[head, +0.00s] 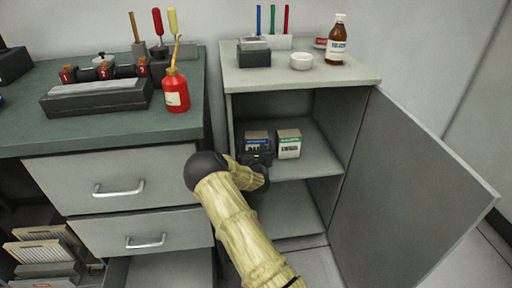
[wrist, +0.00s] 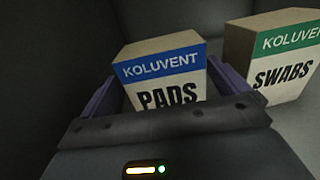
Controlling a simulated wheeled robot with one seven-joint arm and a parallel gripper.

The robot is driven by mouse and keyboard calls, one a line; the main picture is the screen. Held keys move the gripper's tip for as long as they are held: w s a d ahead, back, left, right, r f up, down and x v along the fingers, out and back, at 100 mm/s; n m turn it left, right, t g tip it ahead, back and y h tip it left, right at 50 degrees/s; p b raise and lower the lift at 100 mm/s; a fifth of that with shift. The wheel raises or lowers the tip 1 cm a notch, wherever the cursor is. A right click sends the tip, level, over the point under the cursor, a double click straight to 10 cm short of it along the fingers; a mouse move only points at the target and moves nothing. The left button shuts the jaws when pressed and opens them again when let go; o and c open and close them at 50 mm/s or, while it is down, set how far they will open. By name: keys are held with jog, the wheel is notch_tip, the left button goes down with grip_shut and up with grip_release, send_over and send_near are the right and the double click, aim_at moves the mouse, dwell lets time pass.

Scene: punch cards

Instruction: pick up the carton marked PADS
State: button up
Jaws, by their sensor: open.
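The PADS carton (wrist: 165,75), pale with a blue KOLUVENT band, stands upright in the wrist view, between the two fingers of my gripper (wrist: 165,95). My gripper is open, with one finger to each side of the carton; I cannot tell whether either touches it. The carton's lower part is hidden behind the gripper body. In the head view the PADS carton (head: 257,140) stands on the cabinet's upper inner shelf, and my gripper (head: 257,157) is just in front of it.
A SWABS carton (wrist: 275,60) with a green band stands close on the right; it also shows in the head view (head: 289,144). The cabinet door (head: 415,190) is swung open to the right. A bottle (head: 337,40) and a white dish (head: 301,61) stand on the cabinet top.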

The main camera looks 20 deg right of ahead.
jog(key=x, duration=0.1)
jog(key=b+x, duration=0.1)
jog(key=x, duration=0.1)
jog(key=shift+w+d+f+b, duration=0.2)
jog(key=shift+d+f+b, duration=0.1)
jog(key=shift+w+d+r, duration=0.1)
jog(key=shift+w+d, duration=0.05)
jog(key=shift+w, duration=0.35)
jog(key=c, duration=1)
